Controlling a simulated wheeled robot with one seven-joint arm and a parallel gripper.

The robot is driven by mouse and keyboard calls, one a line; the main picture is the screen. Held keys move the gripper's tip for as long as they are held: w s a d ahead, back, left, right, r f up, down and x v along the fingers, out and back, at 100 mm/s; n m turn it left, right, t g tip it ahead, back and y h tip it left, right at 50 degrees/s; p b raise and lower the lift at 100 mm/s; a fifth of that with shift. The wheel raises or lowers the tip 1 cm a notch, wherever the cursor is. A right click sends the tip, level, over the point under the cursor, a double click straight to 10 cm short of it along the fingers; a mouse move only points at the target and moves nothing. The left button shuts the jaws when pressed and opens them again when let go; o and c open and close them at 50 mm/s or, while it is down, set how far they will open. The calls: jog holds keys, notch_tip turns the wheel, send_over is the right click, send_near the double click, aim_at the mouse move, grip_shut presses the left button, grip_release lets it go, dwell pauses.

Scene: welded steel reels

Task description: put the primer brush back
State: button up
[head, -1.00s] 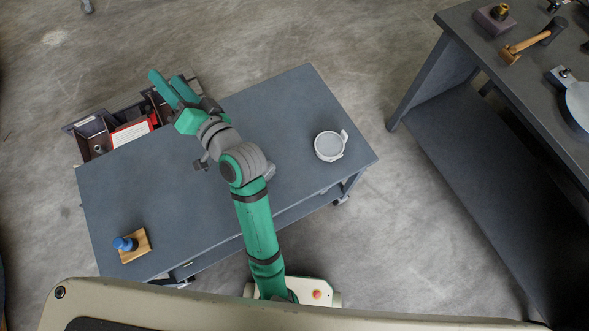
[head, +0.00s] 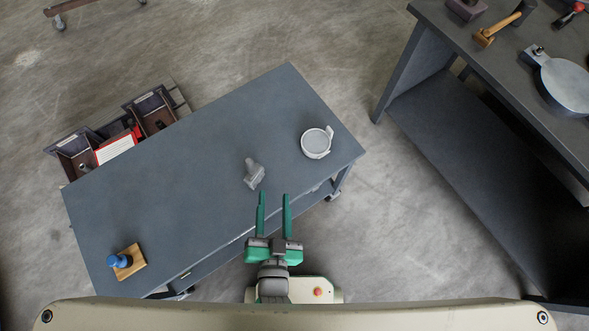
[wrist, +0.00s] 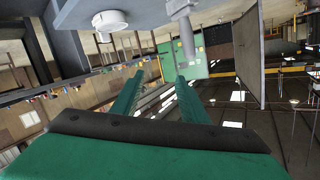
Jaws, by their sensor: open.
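I cannot tell for certain which thing is the primer brush. A small grey object (head: 254,173) with a narrow end and a wider end lies on the grey table (head: 190,150). A round grey pot (head: 317,142) with a side lug stands at the table's right; a pale round pot also shows in the wrist view (wrist: 110,19). A blue knobbed thing (head: 119,260) stands on a small wooden block (head: 135,266) at the near left corner. My gripper (head: 274,197) is open and empty at the table's near edge, just short of the grey object.
Open bins (head: 151,110) hang at the table's far left edge, with a red-and-white piece (head: 115,147) among them. A second bench (head: 430,85) on the right carries a mallet (head: 497,31) and a round metal plate (head: 568,84). The table's middle is mostly clear.

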jog(key=s+d+n, duration=0.4)
jog(key=s+d, duration=0.1)
jog(key=s, duration=0.3)
jog(key=shift+s+d+r+h, duration=0.15)
jog(key=shift+r+h, duration=0.15)
jog(key=shift+r, duration=0.1)
